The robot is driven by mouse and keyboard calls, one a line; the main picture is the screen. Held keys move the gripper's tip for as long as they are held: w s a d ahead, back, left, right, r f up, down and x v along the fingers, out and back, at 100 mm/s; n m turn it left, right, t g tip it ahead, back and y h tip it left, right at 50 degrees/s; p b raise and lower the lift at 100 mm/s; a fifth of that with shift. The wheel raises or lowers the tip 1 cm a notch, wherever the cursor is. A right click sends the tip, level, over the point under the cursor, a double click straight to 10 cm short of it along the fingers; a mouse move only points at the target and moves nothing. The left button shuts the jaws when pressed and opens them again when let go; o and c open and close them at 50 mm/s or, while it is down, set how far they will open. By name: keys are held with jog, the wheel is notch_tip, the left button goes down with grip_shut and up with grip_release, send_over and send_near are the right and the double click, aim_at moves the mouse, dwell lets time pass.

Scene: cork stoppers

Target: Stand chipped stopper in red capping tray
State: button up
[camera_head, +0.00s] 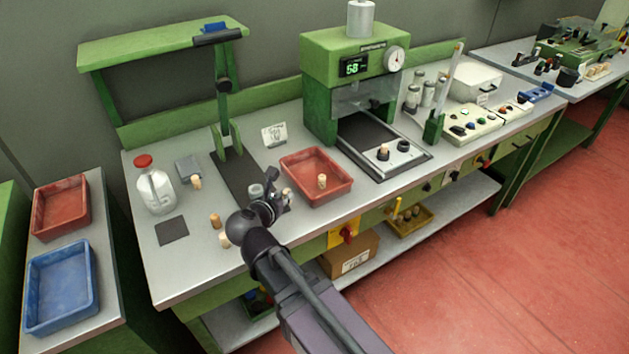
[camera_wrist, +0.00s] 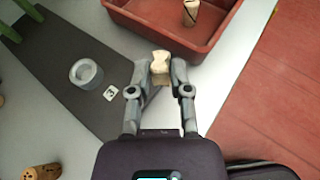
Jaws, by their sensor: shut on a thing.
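My gripper (camera_wrist: 160,72) is shut on a pale cork stopper (camera_wrist: 160,64) with a notched, uneven outline, probably the chipped one. In the head view my gripper (camera_head: 276,202) is in front of the red tray (camera_head: 341,187) on the main bench, with the held stopper (camera_head: 287,192) partly showing at its tip. In the wrist view the red tray (camera_wrist: 150,33) lies just beyond the fingertips, and the held stopper is outside its near wall. Another cork stopper (camera_wrist: 191,12) with dark marks stands inside that tray; it also shows in the head view (camera_head: 322,181).
Several loose corks (camera_head: 215,221) stand at the bench's left. A grey ring-shaped piece (camera_wrist: 86,75) and a small tag (camera_wrist: 109,93) lie left of my gripper. A green press (camera_head: 330,90) stands behind the tray. Another red tray (camera_head: 60,208) and a blue tray (camera_head: 61,287) are on the left side table.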

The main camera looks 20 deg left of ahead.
jog(key=shift+w+a+r, duration=0.15)
jog(key=shift+w+r, duration=0.05)
jog(key=shift+w, duration=0.2)
jog(key=w+r+m+h+p, duration=0.2)
jog(key=w, duration=0.6)
jog(key=w+r+m+h+p, duration=0.2)
jog(key=w+r+p, duration=0.1)
jog(key=w, duration=0.6)
jog(key=shift+a+r+g+p, duration=0.2)
jog(key=shift+a+g+p, duration=0.05)
jog(key=shift+g+p, duration=0.15)
jog(key=shift+f, duration=0.1)
jog(key=b, duration=0.6)
send_over(304, 175)
notch_tip(304, 175, down, 6)
jog(key=shift+s+f, duration=0.1)
jog(key=shift+f+b, duration=0.1)
jog(key=shift+b, duration=0.2)
jog(key=shift+f+b, duration=1.75)
jog(key=shift+b, duration=0.05)
